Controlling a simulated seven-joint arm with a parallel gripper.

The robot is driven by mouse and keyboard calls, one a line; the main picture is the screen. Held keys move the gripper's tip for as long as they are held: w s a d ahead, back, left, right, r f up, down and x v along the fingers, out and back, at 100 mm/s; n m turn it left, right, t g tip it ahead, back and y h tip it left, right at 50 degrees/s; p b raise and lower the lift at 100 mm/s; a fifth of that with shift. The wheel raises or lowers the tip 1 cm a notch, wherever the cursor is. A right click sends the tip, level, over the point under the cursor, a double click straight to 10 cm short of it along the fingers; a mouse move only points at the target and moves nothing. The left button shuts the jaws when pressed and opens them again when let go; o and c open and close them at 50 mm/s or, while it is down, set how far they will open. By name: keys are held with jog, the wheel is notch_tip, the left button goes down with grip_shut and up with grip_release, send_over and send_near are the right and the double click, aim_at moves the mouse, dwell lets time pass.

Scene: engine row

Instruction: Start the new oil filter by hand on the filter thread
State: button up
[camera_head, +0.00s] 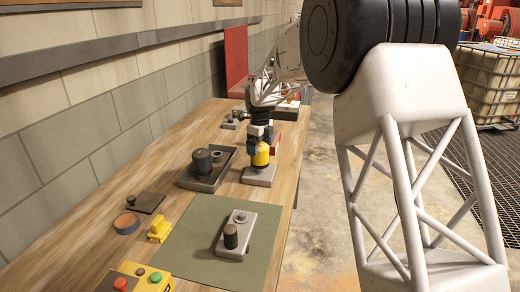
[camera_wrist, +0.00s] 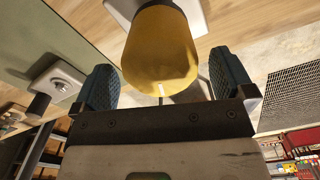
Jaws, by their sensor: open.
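A yellow cylinder (camera_head: 260,156), which looks like the oil filter, stands on a light grey base plate (camera_head: 259,176) on the bench. My gripper (camera_head: 261,142) is above it with its blue fingers pointing down. In the wrist view, the yellow cylinder (camera_wrist: 160,50) lies between the two spread blue fingers of my gripper (camera_wrist: 158,88), with gaps visible on both sides. The grey plate (camera_wrist: 196,12) shows behind it. The joint between cylinder and plate is hidden, so I cannot see a filter thread or whether it is engaged.
A dark tray (camera_head: 186,183) with a black cylinder (camera_head: 202,162) stands left of the plate. Nearer are a green mat (camera_head: 190,243) bearing a grey block (camera_head: 253,238) with a dark cylinder, a yellow piece (camera_head: 159,230) and a button box (camera_head: 155,284). A wall borders the left side.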

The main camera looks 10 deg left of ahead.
jog(key=shift+r, duration=3.05)
jog(key=shift+s+d+r, duration=0.1)
jog(key=shift+d+r, duration=0.1)
jog(key=shift+d, duration=0.05)
jog(key=s+d+r+n, duration=0.3)
jog(key=s+d+n, duration=0.1)
jog(key=s+d, duration=0.45)
jog(key=s+d+r+n+t, duration=0.1)
jog(key=s+d+r+n, duration=0.25)
jog(key=s+d, duration=0.55)
jog(key=s+d+r+n, duration=0.4)
jog(key=s+d, duration=0.3)
jog(key=d, duration=0.3)
jog(key=s+d+f+n, duration=0.2)
jog(key=s+d+n, duration=0.1)
jog(key=s, duration=0.6)
jog(key=s+d+f+n+t, duration=0.1)
jog(key=s+d+f+n, duration=0.2)
jog(key=s, duration=0.7)
jog(key=s+d+f+n, duration=0.3)
jog(key=s+d, duration=0.3)
jog(key=s, duration=0.3)
jog(key=shift+s+d+n+t, duration=0.15)
jog(key=shift+s+n+t, duration=0.2)
jog(key=shift+n, duration=0.2)
